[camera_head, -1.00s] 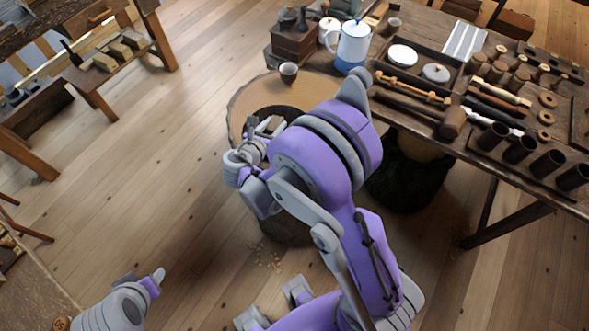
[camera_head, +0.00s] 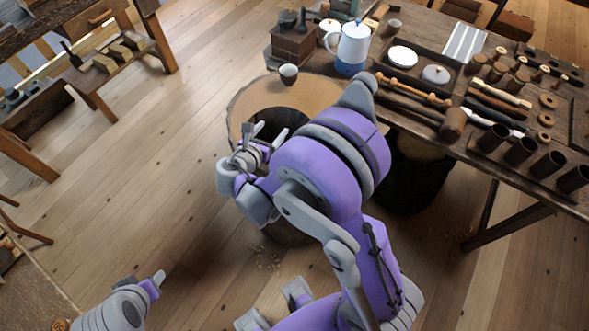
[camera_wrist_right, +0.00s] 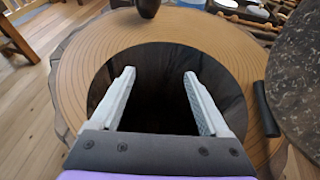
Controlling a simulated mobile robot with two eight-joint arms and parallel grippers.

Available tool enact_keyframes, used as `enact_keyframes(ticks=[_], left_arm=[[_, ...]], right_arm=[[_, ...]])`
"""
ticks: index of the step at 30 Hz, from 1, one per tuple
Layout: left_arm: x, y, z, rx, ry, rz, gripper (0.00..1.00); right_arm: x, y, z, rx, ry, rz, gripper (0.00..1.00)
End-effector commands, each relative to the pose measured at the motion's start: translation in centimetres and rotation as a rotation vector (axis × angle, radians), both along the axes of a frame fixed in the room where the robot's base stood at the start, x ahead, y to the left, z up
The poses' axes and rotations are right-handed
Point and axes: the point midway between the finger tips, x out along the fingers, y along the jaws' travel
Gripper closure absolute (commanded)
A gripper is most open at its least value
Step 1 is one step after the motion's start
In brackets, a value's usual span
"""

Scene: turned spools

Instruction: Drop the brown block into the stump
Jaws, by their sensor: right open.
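The stump (camera_head: 308,92) is a pale wooden round with a dark hollow in its top; its ringed top also shows in the right wrist view (camera_wrist_right: 78,75). My right gripper (camera_head: 264,135) is over the hollow. In the right wrist view its two fingers (camera_wrist_right: 159,75) are wide apart with nothing between them. The brown block cannot be made out in either view; the inside of the hollow is too dark to see into. My left gripper (camera_head: 143,283) is at the lower left, far from the stump, and its finger gap is unclear.
A small cup (camera_head: 288,74) stands on the stump's far rim. A workbench (camera_head: 455,150) to the right carries a white and blue pot (camera_head: 352,47), dark cylinders (camera_head: 520,151) and turned pieces. Open wooden floor (camera_head: 150,150) lies left of the stump.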

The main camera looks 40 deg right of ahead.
Motion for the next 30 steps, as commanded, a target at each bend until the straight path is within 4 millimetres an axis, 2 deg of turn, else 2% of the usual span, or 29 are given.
enact_keyframes(ticks=[6,12,18,30], left_arm=[[-0.1,0.0,-0.3,0.000,0.002,0.000,0.50],[-0.1,0.0,-0.4,0.000,0.002,0.000,0.50],[-0.1,0.0,-0.4,0.000,0.002,0.000,0.50],[-0.1,0.0,-0.4,0.000,0.002,0.000,0.50]], right_arm=[[-2.3,3.7,1.8,0.000,0.001,0.006,0.21],[-3.8,5.9,2.8,0.000,-0.001,0.004,0.21],[-4.2,6.5,3.2,0.000,0.000,0.001,0.21],[-4.2,6.4,3.2,0.000,0.000,0.001,0.21]])
